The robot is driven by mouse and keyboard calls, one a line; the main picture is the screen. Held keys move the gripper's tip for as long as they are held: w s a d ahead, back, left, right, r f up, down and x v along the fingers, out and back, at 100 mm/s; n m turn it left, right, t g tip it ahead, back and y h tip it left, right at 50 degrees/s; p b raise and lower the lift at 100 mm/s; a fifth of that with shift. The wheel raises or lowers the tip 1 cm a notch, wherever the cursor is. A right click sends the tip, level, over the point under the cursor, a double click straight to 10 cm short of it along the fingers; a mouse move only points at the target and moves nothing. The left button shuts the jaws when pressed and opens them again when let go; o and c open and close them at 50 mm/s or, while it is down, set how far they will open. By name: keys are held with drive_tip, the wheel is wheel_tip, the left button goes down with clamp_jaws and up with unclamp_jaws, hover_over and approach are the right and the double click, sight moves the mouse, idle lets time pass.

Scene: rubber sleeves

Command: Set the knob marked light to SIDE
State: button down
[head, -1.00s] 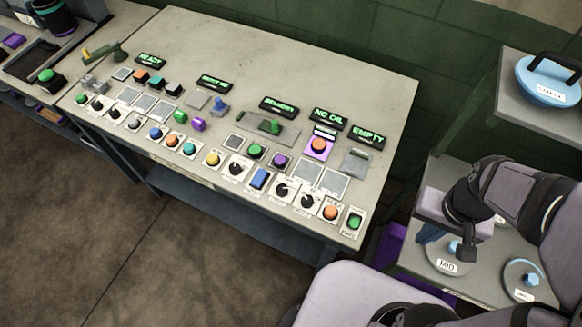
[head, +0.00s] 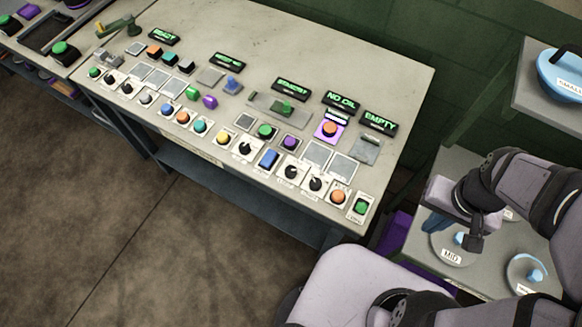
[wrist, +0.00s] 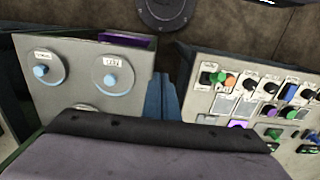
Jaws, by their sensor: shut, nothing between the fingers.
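The control panel (head: 330,50) is a pale sloped desk of buttons, displays and knobs. Black knobs with white pointers sit on white plates in its front row: two side by side at the right, a left one (head: 290,171) and a right one (head: 316,184), another (head: 245,148) nearer the middle, and others at the far left. Their labels are too small to read, so I cannot tell which is marked light or where SIDE lies. My gripper (head: 438,222) is shut and empty, right of the panel and apart from it. Its blue fingers also show in the wrist view (wrist: 160,100).
A grey shelf unit (head: 475,272) stands right of the panel, with round blue-handled lids, one labelled MID (head: 451,250). A green wall (head: 480,50) runs behind. Floor (head: 80,210) is open in front.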

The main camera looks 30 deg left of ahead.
drive_tip(key=c, duration=1.7)
unclamp_jaws()
drive_tip(key=shift+w+a, duration=0.1)
drive_tip(key=shift+w, duration=0.05)
drive_tip(key=o, duration=0.3)
drive_tip(key=w+a+f+b, duration=0.1)
drive_tip(key=w+a+b, duration=0.1)
drive_tip(key=w+a, duration=0.3)
drive_tip(key=a, duration=0.2)
drive_tip(key=shift+w+a+f, duration=0.15)
drive_tip(key=shift+a, duration=0.2)
drive_tip(key=b, duration=0.4)
hover_over(291, 170)
drive_tip(key=shift+n, duration=0.4)
wheel_tip(291, 170, down, 6)
drive_tip(key=shift+r, duration=0.2)
drive_tip(key=shift+f+p, duration=1.25)
drive_tip(key=shift+f, duration=2.45)
drive_tip(key=c, duration=1.1)
